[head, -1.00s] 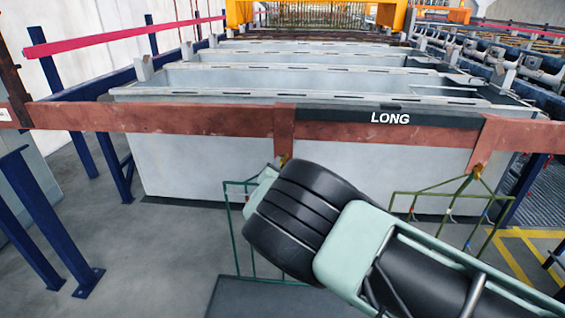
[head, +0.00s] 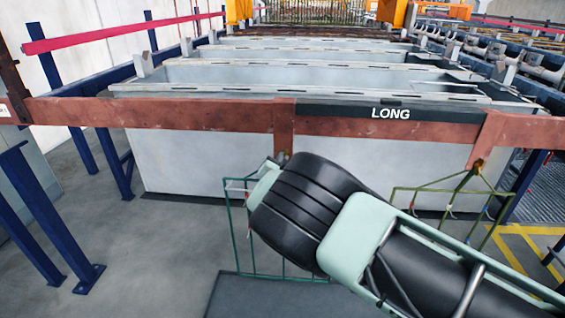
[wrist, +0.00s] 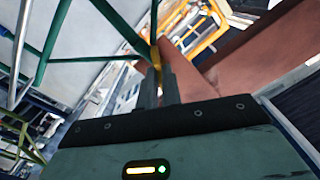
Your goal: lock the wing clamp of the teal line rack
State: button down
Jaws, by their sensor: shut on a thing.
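The teal line rack (head: 232,235), a thin dark-green wire frame, hangs below the rust-red bar (head: 190,117) at centre. My wrist covers part of it in the head view. In the wrist view its teal rods (wrist: 55,40) run to the upper left, close to the fingers. My gripper (wrist: 156,78) is shut, with its fingertips at a small yellow wing clamp (wrist: 155,52) beside the rust-red bracket. The clamp is mostly hidden by the fingers, so its exact angle cannot be told. In the head view my fingertips are hidden behind my wrist.
Grey tanks (head: 240,75) stand behind the bar. Blue posts (head: 50,215) stand at left. Grey floor is clear at lower left.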

jog(key=shift+a+n+b, duration=0.1)
jog(key=shift+n+b, duration=2.55)
jog(key=shift+n, duration=0.45)
jog(key=c, duration=1.6)
grip_release()
jog(key=s+b, duration=0.1)
jog(key=s, duration=0.4)
jog(key=s+b, duration=0.1)
jog(key=s, duration=0.5)
jog(key=s+b, duration=0.1)
jog(key=s, duration=0.5)
jog(key=shift+s+a, duration=0.25)
